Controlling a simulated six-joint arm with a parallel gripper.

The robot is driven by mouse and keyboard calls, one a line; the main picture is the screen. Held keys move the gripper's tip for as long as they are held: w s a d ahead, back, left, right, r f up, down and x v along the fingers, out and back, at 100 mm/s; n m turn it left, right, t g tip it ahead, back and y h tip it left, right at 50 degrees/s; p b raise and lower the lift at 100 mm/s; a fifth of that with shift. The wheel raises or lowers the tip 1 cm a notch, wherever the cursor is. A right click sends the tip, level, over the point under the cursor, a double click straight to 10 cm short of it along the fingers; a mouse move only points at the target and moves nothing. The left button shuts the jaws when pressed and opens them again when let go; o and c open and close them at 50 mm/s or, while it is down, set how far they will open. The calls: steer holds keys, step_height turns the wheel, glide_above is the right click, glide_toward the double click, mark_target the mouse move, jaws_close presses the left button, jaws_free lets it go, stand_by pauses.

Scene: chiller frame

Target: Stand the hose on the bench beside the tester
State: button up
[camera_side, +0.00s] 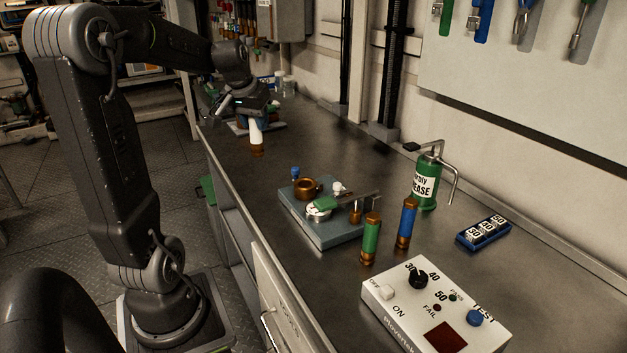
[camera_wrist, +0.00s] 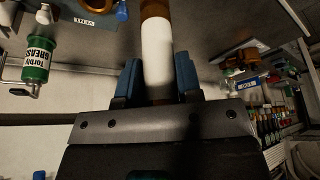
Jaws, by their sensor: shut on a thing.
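My gripper (camera_side: 256,112) is over the far part of the bench (camera_side: 300,125), shut on a white hose with copper-coloured ends (camera_side: 256,134). The hose hangs about upright below the jaws; I cannot tell whether its lower end touches anything. In the wrist view the blue fingers (camera_wrist: 157,88) close on both sides of the white hose (camera_wrist: 157,50). The tester (camera_side: 400,302), a white box with a dial, switch and red window, sits at the near end of the bench. A green hose (camera_side: 371,240) and a blue hose (camera_side: 407,223) stand upright beside it.
A grey-blue plate (camera_side: 330,236) with copper and metal fittings lies mid-bench. A green grease can (camera_side: 426,182) with a bent spout stands behind the hoses. A blue tray of numbered blocks (camera_side: 484,233) lies right. Tools hang on the wall panel. Bench between the plate and gripper is clear.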

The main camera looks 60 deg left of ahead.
steer(key=s+d+f+n, duration=0.1)
steer(key=d+f, duration=0.1)
steer(key=d, duration=0.8)
steer(key=s+d+f, duration=0.1)
steer(key=s+d, duration=0.1)
steer(key=d, duration=0.8)
steer(key=shift+w+d+f, duration=0.75)
steer(key=shift+d+f, duration=1.1)
steer(key=shift+w+d+f, duration=0.7)
steer(key=shift+d+f, duration=1.1)
steer(key=shift+f, duration=0.05)
steer(key=shift+w+d+f, duration=0.75)
steer(key=shift+d+f, duration=1.1)
steer(key=shift+f, duration=0.15)
steer(key=o, duration=1)
steer(key=shift+o, duration=0.2)
